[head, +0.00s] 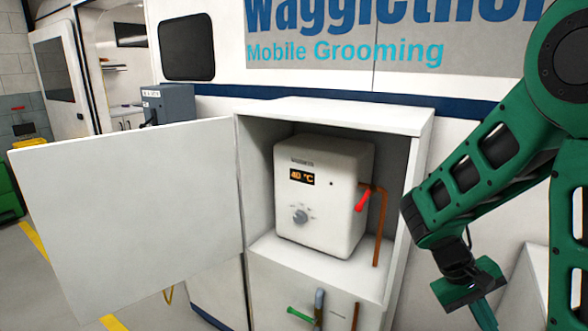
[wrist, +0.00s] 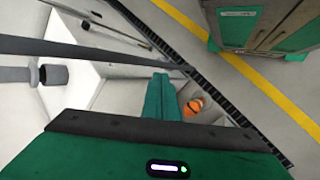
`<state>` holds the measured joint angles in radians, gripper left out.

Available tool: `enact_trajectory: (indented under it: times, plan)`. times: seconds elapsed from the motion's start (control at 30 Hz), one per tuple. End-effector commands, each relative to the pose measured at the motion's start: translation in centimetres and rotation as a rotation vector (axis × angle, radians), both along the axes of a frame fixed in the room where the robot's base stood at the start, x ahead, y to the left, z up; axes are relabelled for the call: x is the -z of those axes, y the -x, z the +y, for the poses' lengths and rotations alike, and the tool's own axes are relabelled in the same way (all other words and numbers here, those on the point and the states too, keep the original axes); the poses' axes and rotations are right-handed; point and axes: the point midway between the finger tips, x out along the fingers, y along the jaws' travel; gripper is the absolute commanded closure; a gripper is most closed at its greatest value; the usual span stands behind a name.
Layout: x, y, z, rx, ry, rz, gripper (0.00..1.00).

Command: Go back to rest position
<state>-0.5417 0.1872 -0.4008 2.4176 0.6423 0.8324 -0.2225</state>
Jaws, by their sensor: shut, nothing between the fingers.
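My gripper (head: 484,312) hangs at the lower right of the head view, pointing down, apart from the open cabinet to its left. In the wrist view its green fingers (wrist: 160,96) are together with nothing between them. The white heater box (head: 322,195) stands inside the cabinet (head: 300,112). Its display reads 40 °C, and a round grey knob (head: 300,215) sits below the display. A red lever (head: 362,201) is on its right side, by a copper pipe (head: 379,230).
The cabinet door (head: 145,215) stands wide open to the left. A green handle (head: 301,315) and pipes show below the heater. An orange object (wrist: 193,107) lies beyond my fingers in the wrist view. A green-and-grey cabinet (wrist: 262,25) stands across the floor's yellow line.

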Motion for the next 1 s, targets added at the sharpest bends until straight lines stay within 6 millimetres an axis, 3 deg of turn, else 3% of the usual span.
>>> enact_trajectory:
  times: [0.23, 0.63, 0.8, 1.0]
  plan:
    - [-2.1, 4.2, -1.0, 0.190, -0.203, -0.115, 1.00]
    - [-6.3, 10.5, -0.4, 0.415, -0.416, -0.335, 1.00]
    - [-7.5, 12.3, 0.1, 0.464, -0.453, -0.401, 1.00]
    - [-7.9, 12.9, 0.4, 0.481, -0.467, -0.428, 1.00]
